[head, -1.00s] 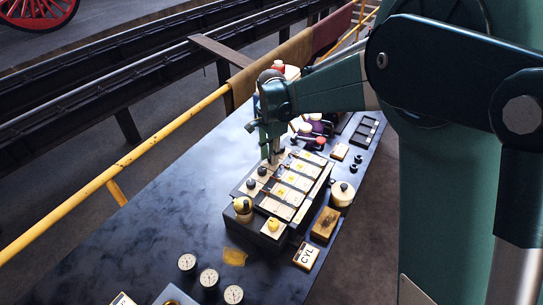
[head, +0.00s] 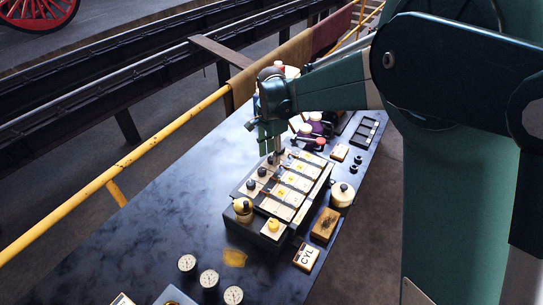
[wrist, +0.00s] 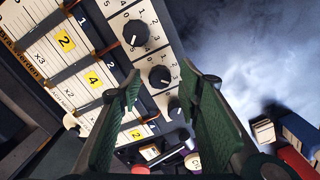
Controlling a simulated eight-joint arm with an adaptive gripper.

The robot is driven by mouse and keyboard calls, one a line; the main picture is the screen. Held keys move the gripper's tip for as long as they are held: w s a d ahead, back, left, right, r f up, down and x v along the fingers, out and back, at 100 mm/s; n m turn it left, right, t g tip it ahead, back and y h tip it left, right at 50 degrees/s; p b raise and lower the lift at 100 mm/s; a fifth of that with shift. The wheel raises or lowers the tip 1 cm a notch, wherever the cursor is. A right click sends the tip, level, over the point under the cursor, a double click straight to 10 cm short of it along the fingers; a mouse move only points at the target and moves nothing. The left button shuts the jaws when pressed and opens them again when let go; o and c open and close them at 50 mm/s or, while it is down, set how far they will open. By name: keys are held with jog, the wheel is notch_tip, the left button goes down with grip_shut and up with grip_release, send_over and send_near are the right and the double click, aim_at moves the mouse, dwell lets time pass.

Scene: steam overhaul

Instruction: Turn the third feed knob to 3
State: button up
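The oiler panel (head: 300,168) is a dark box with a cream face, a row of black feed knobs on its left side and yellow-numbered strips. In the head view, one knob (head: 250,184), another (head: 261,170) and a farther one (head: 271,158) show. In the wrist view, the upper knob (wrist: 136,33), the middle knob (wrist: 159,76) and a lower, partly hidden knob (wrist: 175,105) have numbered scales. My gripper (wrist: 160,80) is open, its green fingers either side of the middle knob in the picture; contact cannot be told. I cannot tell which knob is third.
Several gauges (head: 209,278) lie nearer. The left tabletop is clear.

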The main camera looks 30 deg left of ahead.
aim_at(271, 158)
notch_tip(271, 158, up, 11)
dwell(0.5)
dwell(0.3)
jog(key=shift+d+r, duration=0.1)
jog(key=d+r+n+t, duration=0.1)
jog(key=d+r, duration=0.2)
jog(key=d, duration=0.8)
jog(key=s+d+r+n+t+y+b, duration=0.1)
jog(key=d+r, duration=0.2)
jog(key=d, duration=0.9)
jog(key=d+r+t, duration=0.1)
jog(key=d+r, duration=0.2)
jog(key=d, duration=0.8)
jog(key=s+d+f+n+t, duration=0.1)
jog(key=s+d+f, duration=0.1)
jog(key=s+d, duration=0.4)
jog(key=s+d+f+n+t, duration=0.1)
jog(key=s+d, duration=0.4)
jog(key=d, duration=0.7)
jog(key=s+d+f+n+t+h+b, duration=0.1)
jog(key=s+d+f+t, duration=0.1)
jog(key=s+d, duration=0.4)
jog(key=shift+s+d+f, duration=0.3)
jog(key=shift+d+f, duration=0.45)
jog(key=shift+d, duration=0.95)
